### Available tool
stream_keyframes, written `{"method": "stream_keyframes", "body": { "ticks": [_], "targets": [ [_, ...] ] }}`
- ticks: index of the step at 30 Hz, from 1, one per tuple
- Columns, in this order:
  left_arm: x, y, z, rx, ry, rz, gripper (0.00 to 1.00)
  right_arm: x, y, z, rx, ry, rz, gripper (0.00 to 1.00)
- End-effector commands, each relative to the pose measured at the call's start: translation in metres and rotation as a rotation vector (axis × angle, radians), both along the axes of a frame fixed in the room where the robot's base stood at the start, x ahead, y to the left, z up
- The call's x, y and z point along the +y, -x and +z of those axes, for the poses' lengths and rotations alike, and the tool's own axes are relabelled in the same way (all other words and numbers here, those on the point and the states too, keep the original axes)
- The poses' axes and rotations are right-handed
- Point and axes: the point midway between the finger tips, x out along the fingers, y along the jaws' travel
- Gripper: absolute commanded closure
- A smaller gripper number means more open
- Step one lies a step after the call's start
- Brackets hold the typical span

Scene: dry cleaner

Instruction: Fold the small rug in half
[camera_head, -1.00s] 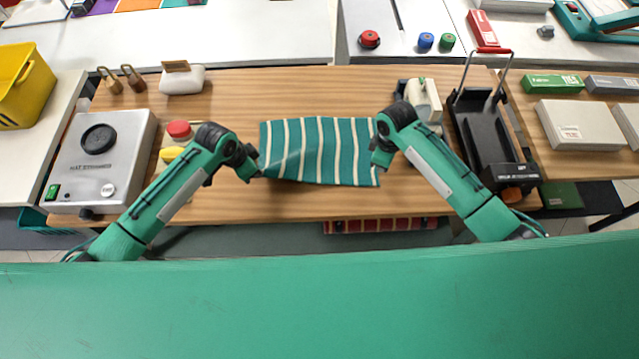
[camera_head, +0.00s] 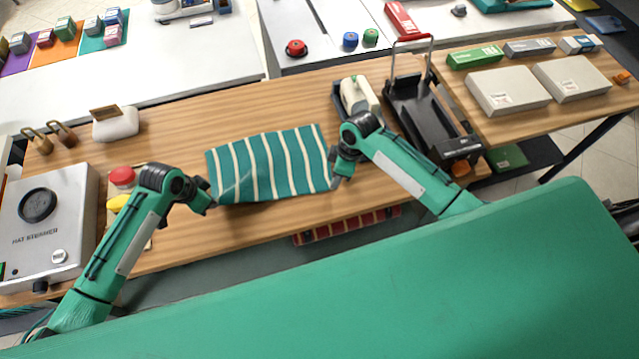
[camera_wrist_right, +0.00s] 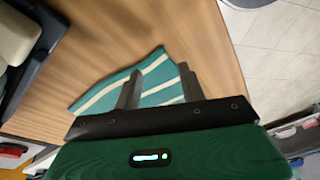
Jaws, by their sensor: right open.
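The small rug (camera_head: 268,165) is teal with cream stripes and lies on the wooden table, fairly flat, its near left corner slightly raised. My left gripper (camera_head: 210,206) is at that corner; whether its jaws are closed on the cloth is too small to tell. My right gripper (camera_head: 335,183) is at the rug's near right corner. In the right wrist view my right gripper (camera_wrist_right: 160,88) has its fingers apart, with the rug (camera_wrist_right: 158,72) showing between and beyond them; no cloth is visibly pinched.
A white-green device (camera_head: 357,92) and a black stand (camera_head: 420,115) are right of the rug. The wooden table (camera_head: 240,105) is bare behind it.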

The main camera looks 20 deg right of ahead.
Motion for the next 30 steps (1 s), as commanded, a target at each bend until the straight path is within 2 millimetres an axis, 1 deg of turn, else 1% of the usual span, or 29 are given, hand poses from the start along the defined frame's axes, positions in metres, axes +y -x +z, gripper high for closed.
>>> {"method": "stream_keyframes", "body": {
  "ticks": [1, 7, 12, 16, 19, 22, 30],
  "targets": [
    [0.0, 0.0, 0.0, 0.0, 0.0, 0.0, 1.0, -0.006, 0.008, -0.002, -0.018, -0.055, -0.005, 0.59],
    [0.0, 0.0, 0.0, 0.0, 0.0, 0.0, 1.0, -0.026, 0.023, 0.011, -0.141, -0.257, -0.025, 0.59],
    [0.0, 0.0, 0.0, 0.0, 0.0, 0.0, 1.0, -0.044, 0.029, 0.026, -0.24, -0.35, -0.047, 0.59],
    [0.0, 0.0, 0.0, 0.0, 0.0, 0.0, 1.0, -0.052, 0.031, 0.034, -0.281, -0.382, -0.057, 0.59],
    [0.0, 0.0, 0.0, 0.0, 0.0, 0.0, 1.0, -0.052, 0.03, 0.034, -0.294, -0.39, -0.06, 0.59],
    [0.0, 0.0, 0.0, 0.0, 0.0, 0.0, 1.0, -0.048, 0.027, 0.029, -0.295, -0.393, -0.062, 0.59],
    [0.0, 0.0, 0.0, 0.0, 0.0, 0.0, 1.0, -0.027, 0.015, 0.0, -0.293, -0.392, -0.061, 0.59]
  ]
}}
